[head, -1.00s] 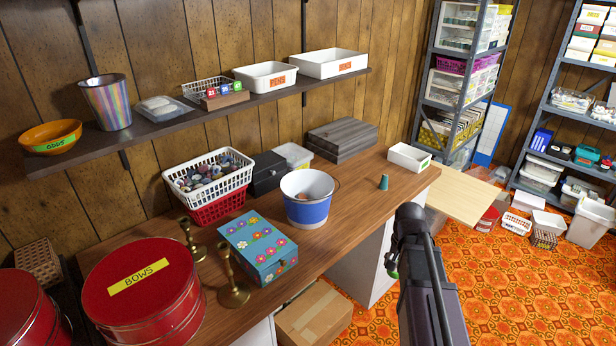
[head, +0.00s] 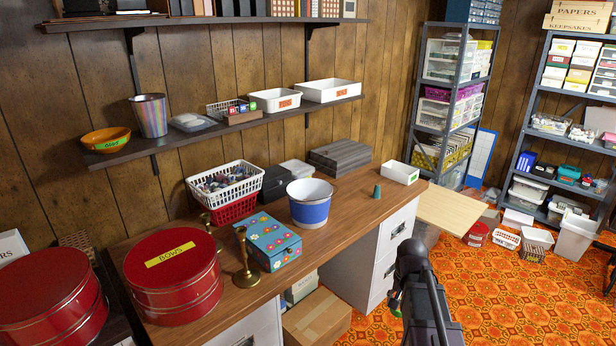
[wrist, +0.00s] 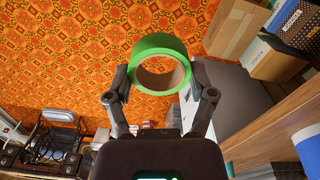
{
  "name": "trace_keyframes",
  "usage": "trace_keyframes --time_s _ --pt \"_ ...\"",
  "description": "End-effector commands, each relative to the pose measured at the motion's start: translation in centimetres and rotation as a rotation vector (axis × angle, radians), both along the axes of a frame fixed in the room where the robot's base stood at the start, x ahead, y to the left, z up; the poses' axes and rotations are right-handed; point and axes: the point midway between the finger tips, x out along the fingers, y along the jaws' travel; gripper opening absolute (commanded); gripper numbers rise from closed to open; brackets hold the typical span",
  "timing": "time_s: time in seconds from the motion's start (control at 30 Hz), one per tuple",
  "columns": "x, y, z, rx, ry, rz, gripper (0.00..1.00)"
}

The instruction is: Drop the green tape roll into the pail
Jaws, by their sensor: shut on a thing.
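The green tape roll (wrist: 160,41) is held between the two fingers of my gripper (wrist: 161,88) in the wrist view, with its brown core showing. A small bit of green also shows beside my arm in the head view (head: 395,304); the arm hides most of the gripper there. The pail (head: 310,211), blue with a white rim band, stands upright on the wooden desk. My gripper is in front of the desk, to the right of the pail and apart from it. A blue and white surface at the right edge of the wrist view looks like the pail (wrist: 309,147).
On the desk (head: 345,215) are a flowered box (head: 268,243), brass candlesticks (head: 244,262), a red BOWS tin (head: 172,275), a basket (head: 224,184), a green thimble-like piece (head: 377,191) and a white tray (head: 401,172). A cardboard box (head: 316,320) sits below.

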Motion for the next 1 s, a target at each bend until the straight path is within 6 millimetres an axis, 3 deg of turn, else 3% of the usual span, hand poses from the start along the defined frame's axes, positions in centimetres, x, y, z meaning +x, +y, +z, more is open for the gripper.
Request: trace_keyframes --time_s 1.0 --pt "0.2 2.3 0.0 0.000 0.000 0.034 0.45"
